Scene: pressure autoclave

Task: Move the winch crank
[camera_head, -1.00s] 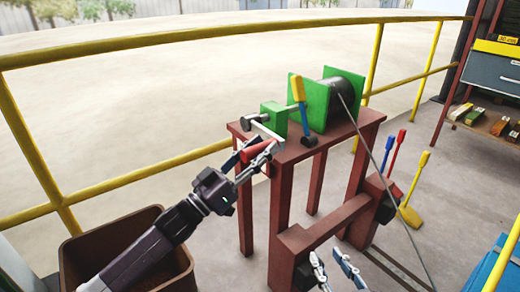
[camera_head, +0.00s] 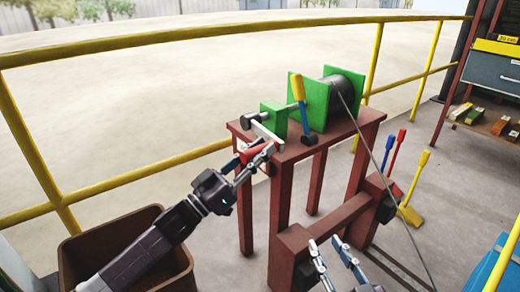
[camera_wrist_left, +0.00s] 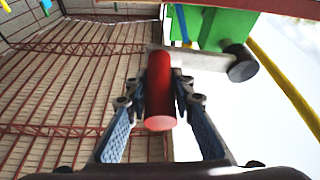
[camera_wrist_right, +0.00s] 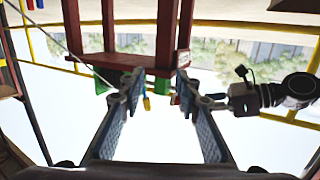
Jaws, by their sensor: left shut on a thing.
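The green winch (camera_head: 318,100) with its dark drum stands on a reddish-brown stand. Its crank has a pale metal arm (camera_head: 267,131) and a red handle (camera_head: 256,152) at the near left edge of the stand top. My left gripper (camera_head: 245,165) is shut on the red handle. In the left wrist view the red handle (camera_wrist_left: 160,95) lies between both fingers, and the pale crank arm (camera_wrist_left: 205,61) runs right to a dark end. My right gripper (camera_head: 336,250) is open and empty, low in front of the stand; its spread fingers (camera_wrist_right: 157,90) also show in the right wrist view.
A yellow-handled lever (camera_head: 298,90) stands beside the winch, and a cable runs from the drum down to the right. Blue, red and yellow levers (camera_head: 401,150) rise right of the stand. A brown bin (camera_head: 85,245) sits below my left arm. Yellow railing (camera_head: 150,180) runs behind.

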